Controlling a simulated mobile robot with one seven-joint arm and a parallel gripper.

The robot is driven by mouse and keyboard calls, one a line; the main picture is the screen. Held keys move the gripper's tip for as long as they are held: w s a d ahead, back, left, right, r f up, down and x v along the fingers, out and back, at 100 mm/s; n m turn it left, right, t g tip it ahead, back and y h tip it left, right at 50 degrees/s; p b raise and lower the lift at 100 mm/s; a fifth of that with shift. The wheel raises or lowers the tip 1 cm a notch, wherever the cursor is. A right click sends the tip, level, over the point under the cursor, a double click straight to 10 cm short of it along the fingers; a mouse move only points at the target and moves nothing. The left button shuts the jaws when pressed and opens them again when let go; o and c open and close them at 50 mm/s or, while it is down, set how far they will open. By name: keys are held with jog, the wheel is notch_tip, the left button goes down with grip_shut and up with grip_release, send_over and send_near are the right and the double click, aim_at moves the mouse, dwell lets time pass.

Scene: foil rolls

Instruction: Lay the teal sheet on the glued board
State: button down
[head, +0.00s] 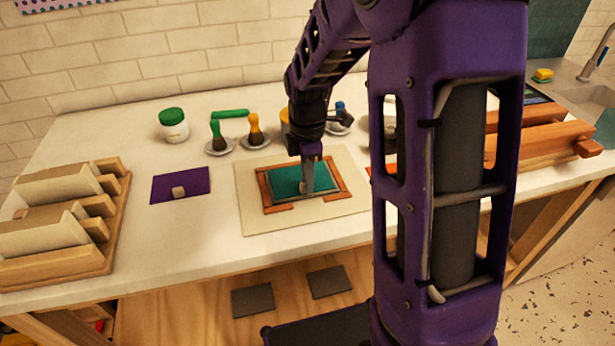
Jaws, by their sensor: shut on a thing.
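The teal sheet (286,181) lies flat, or nearly so, inside a reddish-brown wooden frame (265,190) on a beige mat (262,222). A thin dark edge shows around the sheet; the glued board under it is mostly hidden, and I cannot tell if the two touch. My gripper (307,184) points down over the right half of the sheet. It is shut at the sheet, where a small pale block seems to show between or beside the fingertips.
A purple sheet (180,185) with a small block on it lies to the left. A wooden rack (75,260) stands at far left. Behind are a green-lidded jar (173,125) and brushes on saucers (219,145). Wooden bars (545,135) are at right. My arm hides the middle right.

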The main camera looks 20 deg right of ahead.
jog(key=shift+c, duration=2.2)
grip_release()
jog(key=shift+r, duration=0.15)
jog(key=shift+r+p, duration=1.9)
jog(key=shift+r, duration=1.45)
